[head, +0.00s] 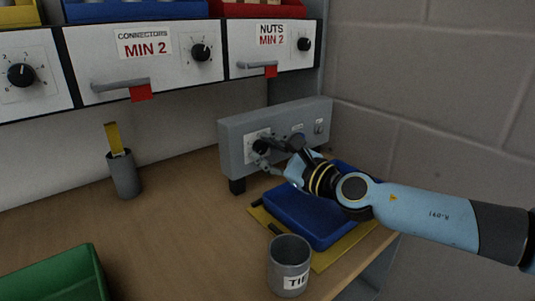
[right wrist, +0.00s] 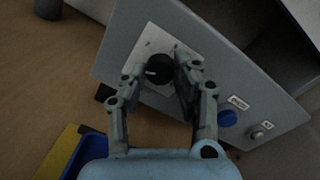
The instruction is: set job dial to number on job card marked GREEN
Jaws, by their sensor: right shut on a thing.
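The job dial (head: 260,146) is a black knob on a white scale plate, on the front of a grey control box (head: 232,160) at the back right of the bench. My right gripper (head: 267,154) reaches it from the right and is shut on it. In the right wrist view the two fingers flank the dial (right wrist: 158,70), whose white pointer mark shows; the scale numbers are too small and partly covered to read. No job card marked GREEN can be made out. My left gripper is not in view.
A blue tray (head: 309,225) lies on a yellow mat (head: 262,217) below my right arm. A grey cup labelled TIE (head: 289,258) stands in front. A grey holder (head: 124,176) with a yellow strip stands left. A green bin (head: 60,277) is front left; drawers with dials (head: 140,50) hang above.

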